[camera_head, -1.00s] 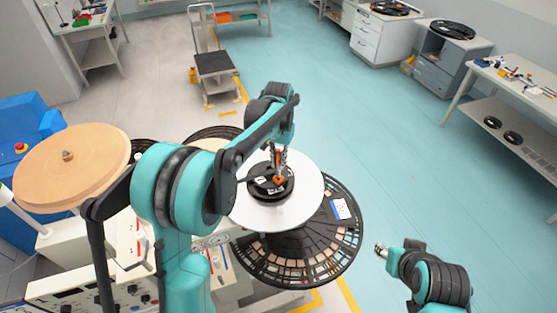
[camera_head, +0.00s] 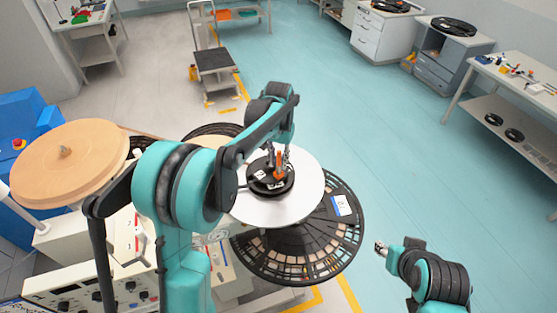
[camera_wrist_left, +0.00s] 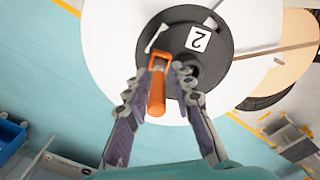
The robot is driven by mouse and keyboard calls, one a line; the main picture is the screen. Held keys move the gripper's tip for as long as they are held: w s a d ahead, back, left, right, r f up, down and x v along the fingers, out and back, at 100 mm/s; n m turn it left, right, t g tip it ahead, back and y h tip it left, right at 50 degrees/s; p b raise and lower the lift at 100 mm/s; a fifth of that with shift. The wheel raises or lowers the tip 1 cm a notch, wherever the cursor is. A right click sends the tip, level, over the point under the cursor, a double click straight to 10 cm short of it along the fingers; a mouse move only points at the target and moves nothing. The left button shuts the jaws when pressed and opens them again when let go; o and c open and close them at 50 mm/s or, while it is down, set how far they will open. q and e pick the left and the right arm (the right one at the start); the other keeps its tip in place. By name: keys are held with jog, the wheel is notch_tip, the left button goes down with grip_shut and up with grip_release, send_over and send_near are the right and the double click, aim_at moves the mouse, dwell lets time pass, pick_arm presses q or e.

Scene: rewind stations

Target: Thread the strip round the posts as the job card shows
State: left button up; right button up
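My left gripper (camera_head: 279,158) points down over a black round hub (camera_head: 264,188) on a white disc (camera_head: 305,198). In the left wrist view its two fingers (camera_wrist_left: 158,78) stand apart, either side of an upright orange handle (camera_wrist_left: 157,92), with narrow gaps showing. The hub (camera_wrist_left: 185,40) bears a white label with a "2" and a small pale lever. A thin grey bar (camera_wrist_left: 270,49) runs rightward from the hub. My right gripper (camera_head: 380,247) is small at lower right, away from the disc; its fingers are unclear. I cannot make out the strip, posts or job card for certain.
A large black slotted reel (camera_head: 300,262) with a white and blue label (camera_head: 342,205) lies below the disc. A tan disc (camera_head: 70,165) and a control panel (camera_head: 125,285) stand at left. Benches, cabinets and a trolley (camera_head: 214,62) are further off. The teal floor at right is clear.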

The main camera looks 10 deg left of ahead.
pick_arm(q)
jog(key=shift+r, duration=0.1)
notch_tip(320, 180, up, 12)
jog(key=shift+f, duration=0.1)
jog(key=s+a+t, duration=0.1)
jog(key=s+t, duration=0.3)
jog(key=s, duration=1)
jog(key=s+f+n+t, duration=0.1)
jog(key=s+f+t, duration=0.2)
jog(key=s+f, duration=0.6)
jog(key=f+b, duration=0.8)
jog(key=s+f+b, duration=0.1)
jog(key=f+b, duration=0.7)
jog(key=b, duration=0.1)
jog(key=s+f+b, duration=0.1)
jog(key=f+b, duration=0.7)
jog(key=b, duration=0.1)
jog(key=shift+a+f, duration=0.2)
jog(key=shift+a, duration=0.15)
